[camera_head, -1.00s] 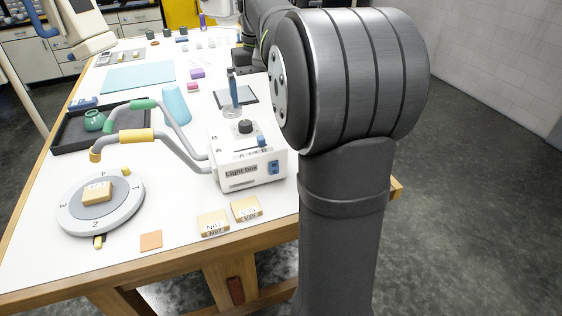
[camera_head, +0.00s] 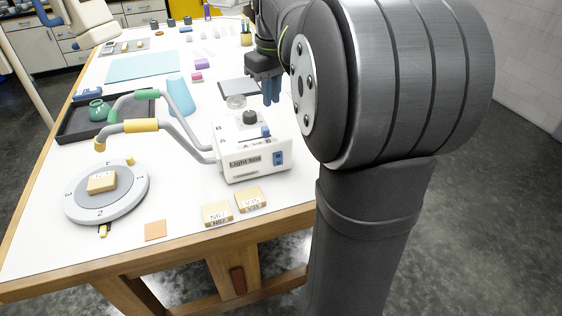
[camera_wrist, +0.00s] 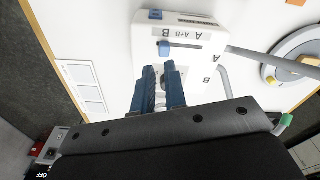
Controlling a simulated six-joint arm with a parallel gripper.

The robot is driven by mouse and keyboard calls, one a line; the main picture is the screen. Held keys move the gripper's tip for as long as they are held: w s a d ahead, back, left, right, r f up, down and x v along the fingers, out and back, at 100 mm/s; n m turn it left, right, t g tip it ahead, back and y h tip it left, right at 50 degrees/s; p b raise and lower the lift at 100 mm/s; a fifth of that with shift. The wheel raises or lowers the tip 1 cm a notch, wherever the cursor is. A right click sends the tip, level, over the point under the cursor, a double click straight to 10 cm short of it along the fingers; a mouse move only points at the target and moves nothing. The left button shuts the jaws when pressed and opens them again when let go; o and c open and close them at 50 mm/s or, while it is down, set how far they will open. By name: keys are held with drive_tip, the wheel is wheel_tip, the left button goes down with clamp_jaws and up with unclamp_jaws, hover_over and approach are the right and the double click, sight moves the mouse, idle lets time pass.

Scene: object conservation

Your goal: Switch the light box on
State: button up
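The light box (camera_head: 232,177) is a white case near the table's front right. Its front face carries a label and a blue rocker switch (camera_head: 279,158). The switch also shows at the box's edge in the wrist view (camera_wrist: 155,14); I cannot tell which way it is set. On top are a black knob (camera_head: 249,117) and a blue slider (camera_head: 266,131) beside A, A+B and B marks. My gripper (camera_head: 271,90) hangs above and behind the box's right side, pointing down. In the wrist view its two blue fingers (camera_wrist: 160,72) are slightly apart with nothing held.
Two grey lamp arms with green (camera_head: 133,98) and yellow (camera_head: 141,125) sleeves reach left from the box. Two labelled wooden blocks (camera_head: 217,215) (camera_head: 251,200) lie in front of it. A round numbered dial (camera_head: 117,207) with a block stands at left.

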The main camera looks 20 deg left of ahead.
sight(278, 159)
drive_tip(key=s+d+f+n, duration=0.2)
drive_tip(key=n, duration=0.2)
drive_tip(key=s+d+f+n+t+y, duration=0.1)
drive_tip(key=s+d+f+n, duration=0.1)
drive_tip(key=d+n, duration=0.1)
drive_tip(key=s+d+f+n+t, duration=0.1)
drive_tip(key=s+d+f+n, duration=0.1)
drive_tip(key=n, duration=0.3)
drive_tip(key=shift+s+d+f+y, duration=0.3)
drive_tip(key=shift+d+f+y, duration=0.1)
clamp_jaws()
drive_tip(key=shift+s+d+f+n, duration=0.5)
drive_tip(key=shift+f+n, duration=0.05)
drive_tip(key=shift+n, duration=0.45)
drive_tip(key=x, duration=1)
drive_tip(key=shift+w+a, duration=0.1)
drive_tip(key=shift+a, duration=0.05)
drive_tip(key=shift+w+a+f, duration=0.1)
drive_tip(key=shift+w+a, duration=0.95)
drive_tip(key=shift+w, duration=0.05)
drive_tip(key=shift+w+a, duration=0.35)
drive_tip(key=shift+f, duration=0.1)
